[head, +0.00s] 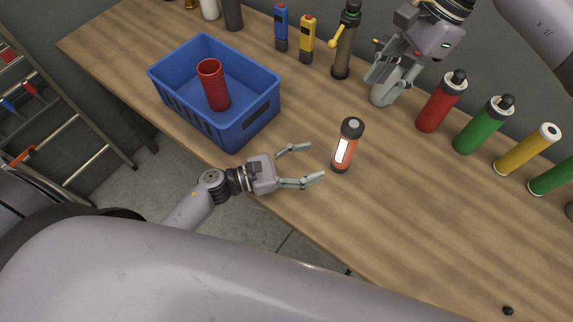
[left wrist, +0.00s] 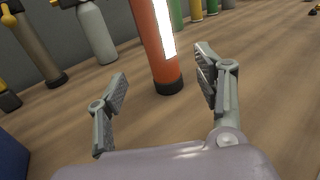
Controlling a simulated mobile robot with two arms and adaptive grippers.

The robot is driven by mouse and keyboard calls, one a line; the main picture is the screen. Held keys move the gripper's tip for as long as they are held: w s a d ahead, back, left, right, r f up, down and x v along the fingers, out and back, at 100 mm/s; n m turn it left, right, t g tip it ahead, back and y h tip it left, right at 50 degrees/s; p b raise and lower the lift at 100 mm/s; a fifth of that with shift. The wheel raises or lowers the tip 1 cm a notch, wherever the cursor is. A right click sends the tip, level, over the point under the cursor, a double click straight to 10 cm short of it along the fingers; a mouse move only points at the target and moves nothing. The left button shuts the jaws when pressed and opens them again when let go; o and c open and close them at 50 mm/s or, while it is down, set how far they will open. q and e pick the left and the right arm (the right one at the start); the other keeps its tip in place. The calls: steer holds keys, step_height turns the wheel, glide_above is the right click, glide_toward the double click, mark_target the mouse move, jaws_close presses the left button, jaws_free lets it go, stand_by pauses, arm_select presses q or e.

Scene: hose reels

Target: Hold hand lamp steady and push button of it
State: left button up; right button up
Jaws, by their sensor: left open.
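The hand lamp is an orange cylinder (head: 341,157) with a white lit panel and black ends, standing upright on the workbench. It also shows in the left wrist view (left wrist: 154,50), where its top is cut off. No button can be made out on it. My left gripper (head: 316,161) is open and empty beside the lamp's left side. In the left wrist view its two fingers (left wrist: 160,65) point towards the lamp, one to each side, with no contact visible. My right gripper (head: 385,66) is at the back, by the top of a grey bottle (head: 383,93); whether it grips cannot be told.
A blue crate (head: 233,131) holding a red cup (head: 213,87) stands left of the lamp. Red (head: 440,104), green (head: 481,127) and yellow (head: 525,150) bottles line the back right.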

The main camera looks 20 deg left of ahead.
mark_target(335, 155)
arm_select(q)
steer(key=x, duration=0.9)
steer(key=shift+w+d, duration=0.2)
steer(key=shift+d, duration=0.05)
steer(key=shift+c, duration=0.6)
steer(key=c, duration=1.3)
arm_select(e)
jaws_close()
stand_by(0.3)
